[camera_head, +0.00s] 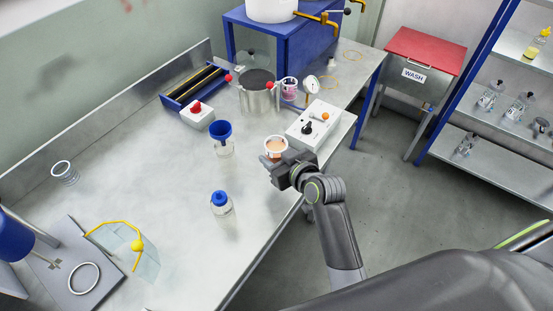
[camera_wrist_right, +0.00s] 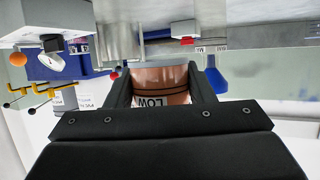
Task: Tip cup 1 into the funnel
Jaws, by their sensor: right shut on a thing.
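A cup with a white rim and brown contents (camera_head: 275,145) is in my right gripper (camera_head: 277,163) at the table's right edge. It looks upright, and I cannot tell if it is clear of the table. In the right wrist view the cup (camera_wrist_right: 160,77) sits between both fingers of the gripper (camera_wrist_right: 160,90), with a band reading "LOW"; no number shows. The blue funnel (camera_head: 220,130) stands in a clear bottle (camera_head: 225,150), left of the cup and apart from it. It also shows in the right wrist view (camera_wrist_right: 216,80). My left gripper is not in view.
A white control box (camera_head: 314,124) and a metal pot (camera_head: 257,95) stand behind the cup. A blue-capped bottle (camera_head: 221,202) stands in front of the funnel. A red-knobbed box (camera_head: 197,115) is behind the funnel. The table left of the funnel is mostly clear.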

